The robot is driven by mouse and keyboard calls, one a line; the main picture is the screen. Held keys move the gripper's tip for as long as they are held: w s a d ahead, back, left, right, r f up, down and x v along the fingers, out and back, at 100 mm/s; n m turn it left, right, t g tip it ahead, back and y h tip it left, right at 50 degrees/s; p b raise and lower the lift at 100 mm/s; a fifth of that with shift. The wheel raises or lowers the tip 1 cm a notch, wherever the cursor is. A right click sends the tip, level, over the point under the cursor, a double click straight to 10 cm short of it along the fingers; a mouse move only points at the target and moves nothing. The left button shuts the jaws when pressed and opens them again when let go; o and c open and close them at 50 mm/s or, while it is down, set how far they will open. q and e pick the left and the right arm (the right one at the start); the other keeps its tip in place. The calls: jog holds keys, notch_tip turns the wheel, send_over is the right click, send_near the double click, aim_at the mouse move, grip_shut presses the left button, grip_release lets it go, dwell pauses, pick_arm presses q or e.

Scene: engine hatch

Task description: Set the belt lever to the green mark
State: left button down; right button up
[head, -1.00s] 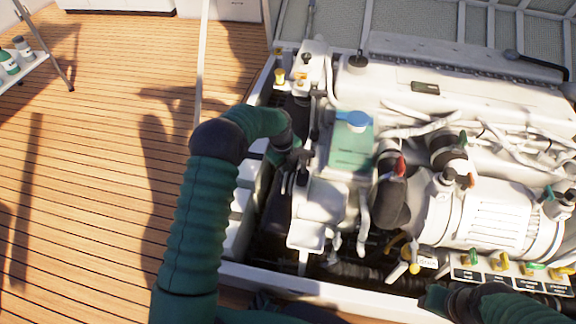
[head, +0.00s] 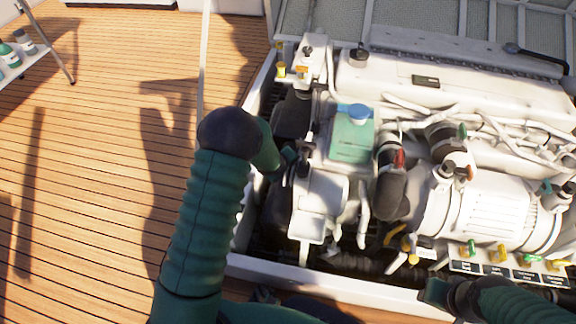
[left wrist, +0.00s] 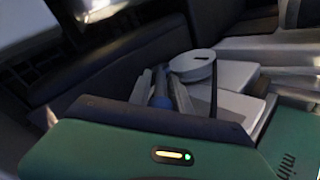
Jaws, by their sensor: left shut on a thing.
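My left arm reaches over the left edge of the engine bay in the head view. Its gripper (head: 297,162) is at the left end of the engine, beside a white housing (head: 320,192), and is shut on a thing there. That thing, seemingly the belt lever, is largely hidden in the head view. In the left wrist view, a blue rod (left wrist: 160,90) stands between pale upright pieces, with a round white cap (left wrist: 193,66) beside it. I cannot make out the green mark. My right gripper (head: 440,293) is low at the bay's front edge; its jaws are unclear.
A green tank with a blue cap (head: 352,115) stands right of my left gripper. A dark hose with a red handle (head: 399,159) and a white cylinder (head: 495,212) lie further right. Labelled yellow and green valves (head: 500,255) line the front.

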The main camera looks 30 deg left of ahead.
pick_arm(q)
jog(key=c, duration=1.2)
grip_release()
jog(key=shift+s+r+p, duration=0.2)
jog(key=shift+r+p, duration=0.15)
jog(key=p+v, duration=0.8)
jog(key=v, duration=0.8)
jog(key=shift+p, duration=0.4)
jog(key=shift+f, duration=0.1)
